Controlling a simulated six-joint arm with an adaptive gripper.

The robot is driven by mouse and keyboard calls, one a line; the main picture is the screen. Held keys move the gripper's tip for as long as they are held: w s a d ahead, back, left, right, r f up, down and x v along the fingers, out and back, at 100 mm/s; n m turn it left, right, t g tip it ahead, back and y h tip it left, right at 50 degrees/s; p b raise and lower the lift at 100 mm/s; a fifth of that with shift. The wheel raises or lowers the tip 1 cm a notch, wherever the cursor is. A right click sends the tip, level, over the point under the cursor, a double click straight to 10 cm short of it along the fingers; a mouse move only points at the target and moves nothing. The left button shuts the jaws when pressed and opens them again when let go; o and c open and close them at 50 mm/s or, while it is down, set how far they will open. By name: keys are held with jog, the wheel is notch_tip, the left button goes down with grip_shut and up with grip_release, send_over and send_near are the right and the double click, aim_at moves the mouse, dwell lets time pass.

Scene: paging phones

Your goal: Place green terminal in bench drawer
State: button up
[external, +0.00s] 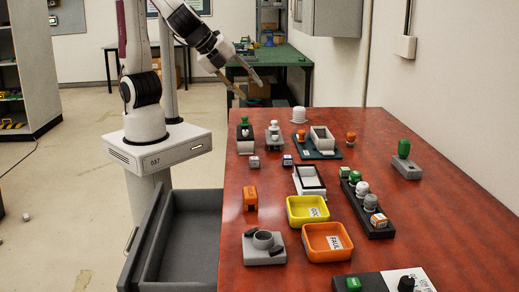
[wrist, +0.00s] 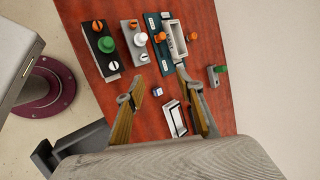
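Several green-capped pieces are in view; I cannot tell which is the green terminal. One stands on a grey block at the right of the table (external: 404,147) and also shows in the wrist view (wrist: 221,69). Another sits upright at the table's back left (external: 245,121), on a black plate in the wrist view (wrist: 108,41). Another is in a black strip (external: 355,175), and one is at the front edge (external: 353,284). The grey bench drawer (external: 192,232) is pulled open and looks empty. My gripper (external: 247,83) is open and empty, raised beyond the table's back left.
The red table (external: 240,220) holds a yellow tray (external: 307,209), an orange tray (external: 327,241), a white-framed tray (external: 309,180), a grey holder (external: 264,247) and an orange block (external: 250,198). A teal base (external: 330,154) bears a white box. A wall stands at right.

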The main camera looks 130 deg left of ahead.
jog(key=s+d+r+n+t+h, duration=0.1)
jog(key=s+d+n+h, duration=0.3)
jog(key=d, duration=0.4)
jog(key=s+d+r+n+t+h, duration=0.1)
jog(key=s+d+n+h, duration=0.3)
jog(key=s+d, duration=0.3)
jog(key=shift+s+d+r+n, duration=0.2)
jog(key=shift+d+r+n, duration=0.2)
jog(key=shift+d+n, duration=0.3)
jog(key=shift+c, duration=0.7)
jog(key=shift+w, duration=0.1)
